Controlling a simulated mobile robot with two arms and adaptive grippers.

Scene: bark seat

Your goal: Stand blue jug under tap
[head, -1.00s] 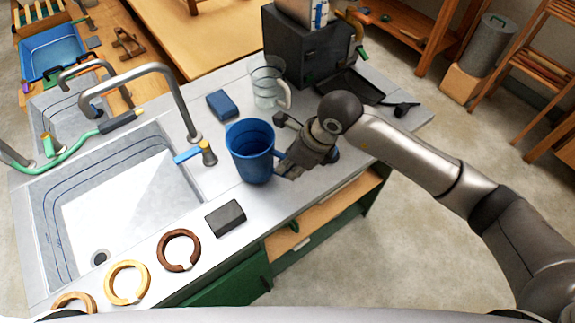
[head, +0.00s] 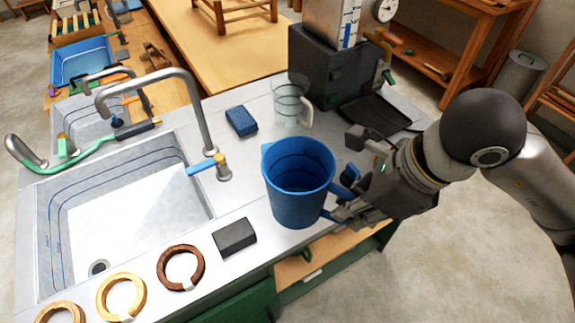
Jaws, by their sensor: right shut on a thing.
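The blue jug (head: 297,190) is upright at the right of the sink, over the front part of the metal counter. Whether its base touches the counter or is above it I cannot tell. My right gripper (head: 345,200) is shut on the jug's handle, at the jug's right side. The tap (head: 190,95) has a tall curved spout that reaches over the sink (head: 130,210) to the left of the jug. Its blue lever (head: 202,167) points left. My left gripper is not in view.
A clear jug (head: 290,105) and a blue sponge (head: 241,121) stand behind the blue jug. A dark block (head: 234,237) and several wooden rings (head: 180,267) lie along the counter's front edge. A green hose (head: 70,155) crosses the sink's back left. The sink basin is empty.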

